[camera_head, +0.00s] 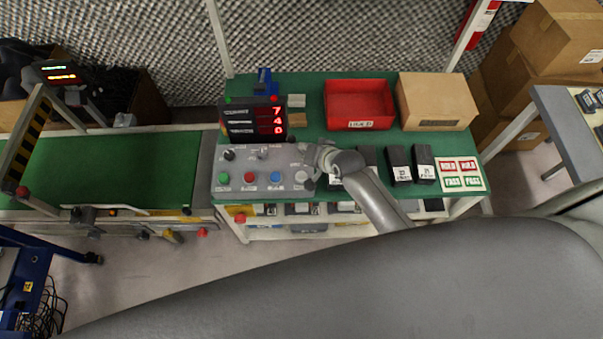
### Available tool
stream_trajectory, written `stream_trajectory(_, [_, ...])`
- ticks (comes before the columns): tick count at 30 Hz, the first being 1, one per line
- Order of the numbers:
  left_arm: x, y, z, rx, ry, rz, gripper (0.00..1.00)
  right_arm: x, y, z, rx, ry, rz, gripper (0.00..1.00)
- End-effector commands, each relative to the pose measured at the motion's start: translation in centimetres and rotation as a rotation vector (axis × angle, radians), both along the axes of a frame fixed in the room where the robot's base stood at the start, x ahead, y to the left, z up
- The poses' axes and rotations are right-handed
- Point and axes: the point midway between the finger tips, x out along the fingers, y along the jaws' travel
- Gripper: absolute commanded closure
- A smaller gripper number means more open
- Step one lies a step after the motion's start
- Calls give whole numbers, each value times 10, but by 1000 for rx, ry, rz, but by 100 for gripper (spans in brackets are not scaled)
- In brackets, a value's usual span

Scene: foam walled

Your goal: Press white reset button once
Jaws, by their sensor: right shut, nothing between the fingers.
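The grey control panel (240,188) sits at the left of the green-topped table. Its front row holds a green button (224,178), a red button (249,177), a blue button (275,177) and a pale white button (300,177) at the right end. My right gripper (308,183) reaches in from the right and points down at the panel's right end. It is shut and empty, with its tips close beside the white button. I cannot tell whether they touch it. My left gripper is not in view.
A display (254,120) with red digits stands behind the panel. A red bin (359,104) and a cardboard box (436,101) stand at the back. Dark blocks (399,164) and a card with red and green labels (461,174) lie right of my gripper. A green conveyor (110,170) is left.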

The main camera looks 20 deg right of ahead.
Motion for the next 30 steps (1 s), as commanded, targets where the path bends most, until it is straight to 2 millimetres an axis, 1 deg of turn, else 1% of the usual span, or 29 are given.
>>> stream_trajectory(5, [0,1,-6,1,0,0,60,0,0,-6,-1,1,-1,100])
stream_trajectory(8, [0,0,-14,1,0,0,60,0,0,-14,-1,1,-1,100])
stream_trajectory(23, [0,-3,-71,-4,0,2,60,-1,-1,-68,-1,1,-1,100])
stream_trajectory(27, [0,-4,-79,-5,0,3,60,0,0,-83,-1,1,1,100])
stream_trajectory(30, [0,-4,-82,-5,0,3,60,0,0,-88,-1,0,0,100])
